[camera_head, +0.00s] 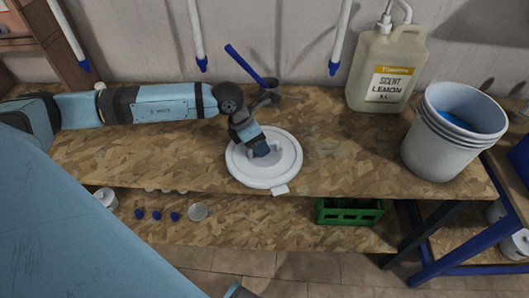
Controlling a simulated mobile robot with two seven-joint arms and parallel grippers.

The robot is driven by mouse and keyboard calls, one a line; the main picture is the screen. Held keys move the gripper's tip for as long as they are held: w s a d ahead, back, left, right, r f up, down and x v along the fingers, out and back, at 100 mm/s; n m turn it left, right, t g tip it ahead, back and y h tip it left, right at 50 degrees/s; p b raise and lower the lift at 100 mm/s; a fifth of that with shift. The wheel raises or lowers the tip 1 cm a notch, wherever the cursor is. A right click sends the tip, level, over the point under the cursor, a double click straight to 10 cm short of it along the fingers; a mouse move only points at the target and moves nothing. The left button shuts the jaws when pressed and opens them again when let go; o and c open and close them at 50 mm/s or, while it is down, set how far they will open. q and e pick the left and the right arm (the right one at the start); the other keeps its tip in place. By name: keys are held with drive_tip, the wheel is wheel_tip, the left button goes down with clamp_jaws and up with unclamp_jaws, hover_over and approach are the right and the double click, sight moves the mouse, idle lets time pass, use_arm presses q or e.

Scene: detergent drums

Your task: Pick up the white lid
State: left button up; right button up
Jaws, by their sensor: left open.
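The white lid (240,171) lies flat on the chipboard workbench, near its front edge. It is round, and a small pale tag sticks out at its front right rim. My left gripper (261,150) points down at the middle of the lid with its jaws open, around or just above the raised handle there. The gripper hides part of the handle, so I cannot tell whether the fingers touch it. My right gripper is not in view.
A jug labelled Scent Lemon (389,75) and stacked white buckets (437,140) stand at the right of the workbench (335,150). A small dark cup (270,90) with a blue-handled tool is behind the lid. A green crate (348,212) sits on the lower shelf.

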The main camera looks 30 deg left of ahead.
use_arm(q)
clamp_jaws()
drive_tip(key=shift+r, duration=0.1)
wheel_tip(320, 180, up, 20)
drive_tip(key=shift+p, duration=0.45)
drive_tip(key=shift+s, duration=0.1)
